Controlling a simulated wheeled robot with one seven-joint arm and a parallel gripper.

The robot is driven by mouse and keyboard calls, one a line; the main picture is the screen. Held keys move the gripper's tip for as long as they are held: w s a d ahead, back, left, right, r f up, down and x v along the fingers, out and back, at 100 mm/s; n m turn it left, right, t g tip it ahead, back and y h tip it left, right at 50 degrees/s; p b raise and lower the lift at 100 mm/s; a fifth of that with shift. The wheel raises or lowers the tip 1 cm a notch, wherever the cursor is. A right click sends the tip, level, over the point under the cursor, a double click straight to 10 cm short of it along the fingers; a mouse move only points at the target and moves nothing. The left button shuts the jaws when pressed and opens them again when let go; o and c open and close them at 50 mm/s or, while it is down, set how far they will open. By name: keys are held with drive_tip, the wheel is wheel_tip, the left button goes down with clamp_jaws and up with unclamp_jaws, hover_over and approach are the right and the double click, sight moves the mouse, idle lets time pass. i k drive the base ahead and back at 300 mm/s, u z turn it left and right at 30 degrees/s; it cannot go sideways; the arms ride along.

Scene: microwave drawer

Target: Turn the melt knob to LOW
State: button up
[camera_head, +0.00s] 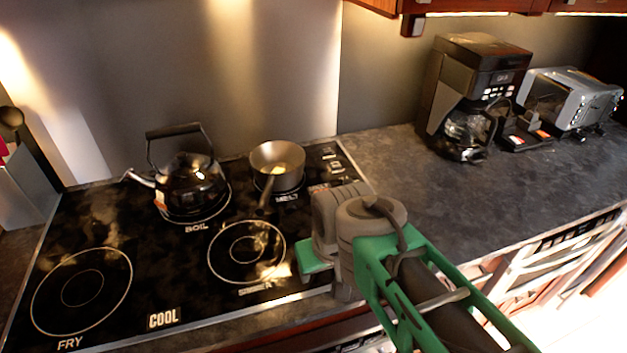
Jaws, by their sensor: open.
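The black glass cooktop (170,285) has burner zones labelled BOIL, MELT, COOL and FRY. The MELT label (287,198) is just in front of a small dark pan (277,165) on the back right burner. Small white markings (331,160) show at the cooktop's back right corner, too small to read. I cannot make out the melt knob or its setting; my arm covers part of the cooktop's right side. My grey and green arm reaches in from the lower right to the cooktop's right edge. My gripper's fingers are hidden behind the arm links.
A black kettle (190,183) stands on the BOIL burner, left of the pan. A coffee maker (472,95) and a silver toaster (575,98) stand at the back right. The dark counter (415,195) between cooktop and coffee maker is clear.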

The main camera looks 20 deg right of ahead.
sight(347, 180)
drive_tip(key=k, duration=1)
drive_tip(key=z, duration=1.4)
drive_tip(key=i, duration=0.9)
drive_tip(key=u, duration=1.4)
